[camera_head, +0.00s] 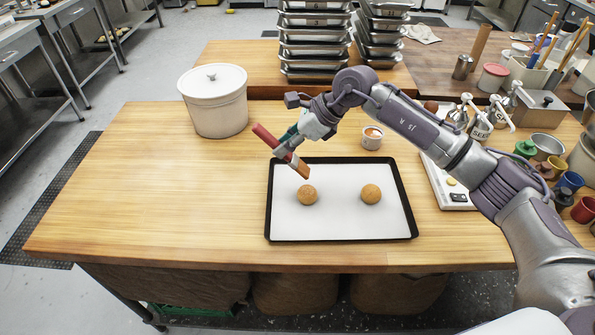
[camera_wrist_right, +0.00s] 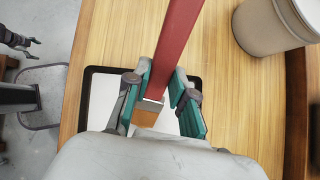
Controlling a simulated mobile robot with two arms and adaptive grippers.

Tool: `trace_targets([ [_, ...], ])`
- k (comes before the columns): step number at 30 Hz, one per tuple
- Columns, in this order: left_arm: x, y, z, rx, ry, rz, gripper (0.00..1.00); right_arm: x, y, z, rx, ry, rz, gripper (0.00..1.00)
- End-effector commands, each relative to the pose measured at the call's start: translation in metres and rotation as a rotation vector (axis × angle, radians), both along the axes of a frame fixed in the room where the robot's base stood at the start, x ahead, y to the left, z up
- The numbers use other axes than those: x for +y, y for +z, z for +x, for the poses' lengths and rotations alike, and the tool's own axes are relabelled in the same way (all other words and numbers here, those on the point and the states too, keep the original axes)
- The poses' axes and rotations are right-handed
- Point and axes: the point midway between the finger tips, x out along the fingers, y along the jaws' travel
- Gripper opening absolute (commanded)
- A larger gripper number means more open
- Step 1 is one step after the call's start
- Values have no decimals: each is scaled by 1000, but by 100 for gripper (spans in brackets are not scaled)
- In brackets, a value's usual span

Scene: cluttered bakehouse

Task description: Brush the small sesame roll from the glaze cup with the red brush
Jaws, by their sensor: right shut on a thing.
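My right gripper (camera_head: 289,148) is shut on the red brush (camera_head: 265,136) and holds it tilted above the back left part of the baking tray (camera_head: 267,213). The brush's tan bristle end (camera_head: 302,170) points down, just behind and above the left roll (camera_head: 307,196). I cannot tell whether it touches. A similar round roll (camera_head: 371,194) sits at the right on the tray's white lining. I cannot make out sesame on either. The glaze cup (camera_head: 372,141) stands behind the tray. My left gripper seems to show small at the left edge of the right wrist view (camera_wrist_right: 22,42).
A white lidded crock (camera_head: 214,105) stands at the back left. Stacked metal pans (camera_head: 313,45) are behind. A scale (camera_head: 455,198), pump bottles and coloured cups crowd the right, partly behind my right arm. The table's left is clear.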

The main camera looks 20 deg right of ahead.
Motion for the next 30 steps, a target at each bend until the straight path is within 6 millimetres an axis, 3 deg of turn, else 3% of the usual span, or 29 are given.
trace_targets([
  [16,0,-41,0,0,0,0,80,-3,-43,8,-1,1,4,0],
  [30,0,-42,0,0,0,0,80,-4,-46,9,-1,1,4,0],
])
